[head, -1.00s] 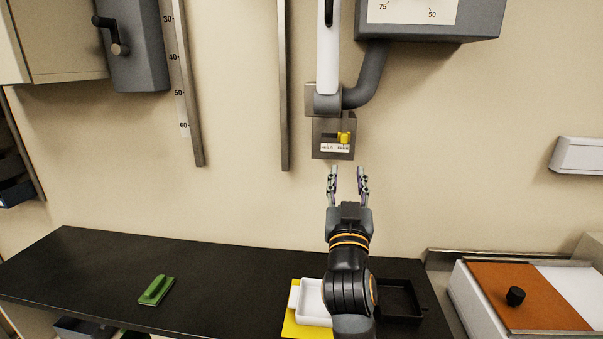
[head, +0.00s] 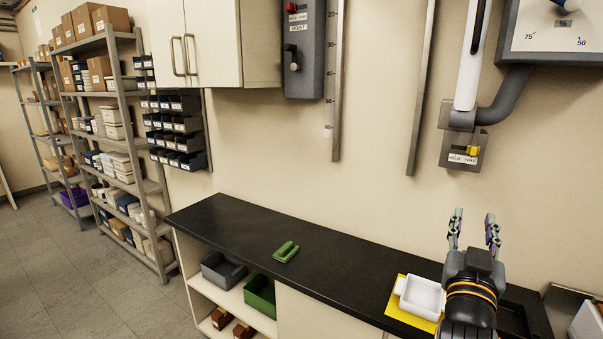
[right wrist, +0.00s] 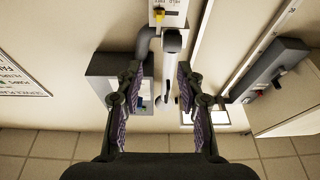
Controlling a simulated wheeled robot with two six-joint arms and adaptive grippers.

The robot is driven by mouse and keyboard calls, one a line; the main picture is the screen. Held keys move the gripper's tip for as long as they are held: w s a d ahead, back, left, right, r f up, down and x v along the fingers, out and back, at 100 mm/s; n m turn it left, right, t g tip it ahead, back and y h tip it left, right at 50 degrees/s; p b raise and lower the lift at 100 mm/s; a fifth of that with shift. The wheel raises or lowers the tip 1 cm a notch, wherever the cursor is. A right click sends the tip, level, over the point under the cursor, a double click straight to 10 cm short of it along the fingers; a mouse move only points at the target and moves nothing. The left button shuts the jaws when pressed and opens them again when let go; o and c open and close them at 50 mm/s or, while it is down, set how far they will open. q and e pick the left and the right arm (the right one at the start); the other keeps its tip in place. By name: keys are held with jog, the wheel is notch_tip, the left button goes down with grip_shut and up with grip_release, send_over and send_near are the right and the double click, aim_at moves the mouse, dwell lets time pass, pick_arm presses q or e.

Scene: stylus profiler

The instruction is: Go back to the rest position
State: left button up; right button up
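My right gripper (head: 474,230) is at the lower right in the head view, upright in front of the wall and above the black counter (head: 330,259). Its two fingers are apart with nothing between them. In the right wrist view the fingers of the right gripper (right wrist: 158,90) are also spread and empty. The wall device has a small plate (head: 451,150) with a yellow tab (head: 473,151) at the right of its slot, apart from the gripper. My left gripper is not in view.
A white tray (head: 423,297) on a yellow mat (head: 398,317) sits beside my right arm. A black tray (head: 512,318) is partly hidden behind the arm. A green object (head: 286,252) lies on the counter. Shelving (head: 150,188) stands left, with open floor (head: 70,275) before it.

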notch_tip(320, 180, down, 23)
jog(key=s+a+n+g+y, duration=0.2)
jog(key=n+g+y, duration=0.1)
jog(key=g+y, duration=0.35)
jog(key=s+a+f+n+g+y, duration=0.2)
jog(key=s+f+g, duration=0.2)
jog(key=s+f, duration=0.5)
jog(key=s+a+f+n+g+y, duration=0.25)
jog(key=s+f+g, duration=0.25)
jog(key=s+f, duration=0.45)
notch_tip(320, 180, down, 24)
jog(key=d+r+m+h, duration=0.1)
jog(key=d, duration=0.1)
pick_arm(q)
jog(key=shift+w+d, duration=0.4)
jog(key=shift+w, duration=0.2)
pick_arm(e)
jog(key=s+d+f+g, duration=0.1)
jog(key=s+f+g, duration=0.1)
jog(key=s+f, duration=1.7)
jog(key=shift+d+f, duration=0.15)
jog(key=shift+d, duration=0.2)
